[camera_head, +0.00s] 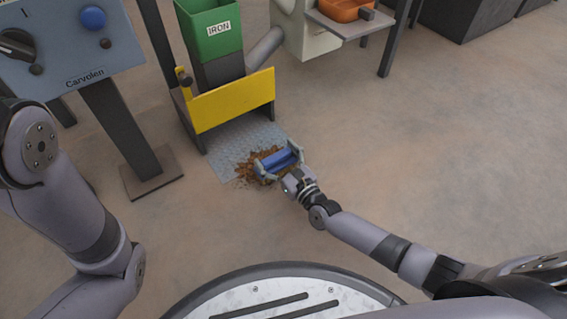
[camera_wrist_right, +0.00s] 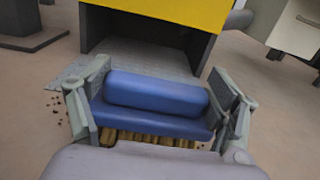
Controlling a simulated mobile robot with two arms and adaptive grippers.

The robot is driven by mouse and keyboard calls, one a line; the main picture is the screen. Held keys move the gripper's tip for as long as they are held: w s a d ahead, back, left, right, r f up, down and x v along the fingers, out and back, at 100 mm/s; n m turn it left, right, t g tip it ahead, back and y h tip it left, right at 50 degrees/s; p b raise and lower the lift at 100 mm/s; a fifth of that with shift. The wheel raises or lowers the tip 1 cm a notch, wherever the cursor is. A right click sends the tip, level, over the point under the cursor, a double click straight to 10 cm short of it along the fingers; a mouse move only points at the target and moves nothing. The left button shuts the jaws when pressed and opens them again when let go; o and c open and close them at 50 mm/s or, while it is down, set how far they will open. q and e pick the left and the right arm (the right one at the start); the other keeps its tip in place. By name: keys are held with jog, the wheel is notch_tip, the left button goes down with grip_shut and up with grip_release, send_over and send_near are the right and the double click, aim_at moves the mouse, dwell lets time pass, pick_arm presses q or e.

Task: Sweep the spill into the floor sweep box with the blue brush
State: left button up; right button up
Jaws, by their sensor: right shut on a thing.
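My right gripper (camera_head: 279,164) is shut on the blue brush (camera_head: 280,157) and holds it low over the floor at the spill. In the right wrist view the brush (camera_wrist_right: 155,95) lies across between the two fingers, with its tan bristles below. The spill (camera_head: 250,166) is a patch of brown bits on the front part of a grey metal plate (camera_head: 236,140) and on the floor at its edge. Some dark crumbs show left of the gripper in the wrist view. No box labelled as the floor sweep box can be made out. My left gripper is out of view.
A yellow guard (camera_head: 232,101) on dark legs stands over the plate's back, below a green hopper (camera_head: 210,32) marked IRON. A control panel (camera_head: 75,45) on a post with a base plate (camera_head: 152,175) stands left. The floor to the right is clear.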

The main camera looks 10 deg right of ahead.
jog(key=x, duration=0.6)
jog(key=shift+w+a+r, duration=0.15)
jog(key=shift+r+p, duration=1.6)
jog(key=shift+r, duration=0.55)
